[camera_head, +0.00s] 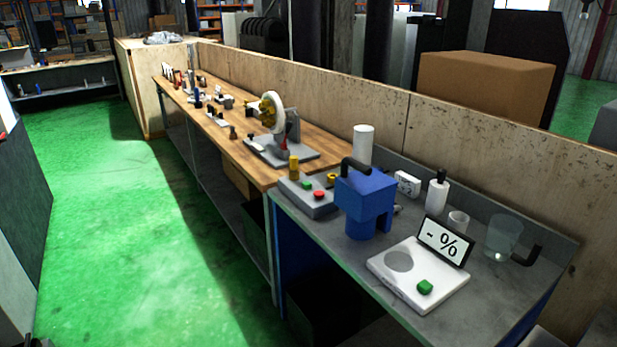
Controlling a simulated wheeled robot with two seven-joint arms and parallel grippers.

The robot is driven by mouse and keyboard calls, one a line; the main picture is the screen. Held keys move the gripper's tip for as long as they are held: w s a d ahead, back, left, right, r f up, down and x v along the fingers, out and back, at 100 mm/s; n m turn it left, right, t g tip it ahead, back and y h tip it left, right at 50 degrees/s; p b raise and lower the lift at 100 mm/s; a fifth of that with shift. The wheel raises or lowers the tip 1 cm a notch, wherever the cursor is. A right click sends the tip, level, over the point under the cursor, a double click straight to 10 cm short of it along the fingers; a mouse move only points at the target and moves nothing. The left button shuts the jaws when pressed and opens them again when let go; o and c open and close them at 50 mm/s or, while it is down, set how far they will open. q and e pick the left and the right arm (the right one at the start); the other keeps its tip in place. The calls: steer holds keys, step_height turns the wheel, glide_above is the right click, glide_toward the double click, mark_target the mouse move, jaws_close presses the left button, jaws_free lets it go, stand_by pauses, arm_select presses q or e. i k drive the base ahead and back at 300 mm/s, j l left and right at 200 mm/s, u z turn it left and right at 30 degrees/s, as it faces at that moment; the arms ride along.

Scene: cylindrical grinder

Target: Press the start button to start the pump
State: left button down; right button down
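A grey control box (298,200) sits at the near-left end of the grey bench top. On it are a green button (306,184) and a red button (319,194). A blue pump-like device (366,200) with a black handle stands to its right. A white flat device (395,283) in front has a round grey plate and another green button (425,287). I cannot read any label naming the start button. Neither of my grippers is in view.
A white bottle (437,194), a clear jug (503,238) and a white cylinder (363,144) stand nearby. A wooden bench (325,155) with tools adjoins. Green floor (130,240) is clear at left.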

mark_target(306, 185)
steer(key=i+j+z, duration=0.1)
steer(key=i+j, duration=0.15)
steer(key=i+j+z, duration=0.1)
steer(key=i+j, duration=0.2)
steer(key=i+j+z, duration=0.1)
steer(key=i+j, duration=0.15)
steer(key=j, duration=0.15)
steer(key=i+j+z, duration=0.1)
steer(key=j, duration=0.25)
steer(key=i+j, duration=0.35)
steer(key=i+j+z, duration=0.15)
steer(key=j, duration=0.25)
steer(key=i+j+z, duration=0.1)
steer(key=i+j, duration=0.15)
steer(key=j, duration=0.15)
steer(key=i+j+z, duration=0.1)
steer(key=j, duration=0.3)
steer(key=i, duration=0.1)
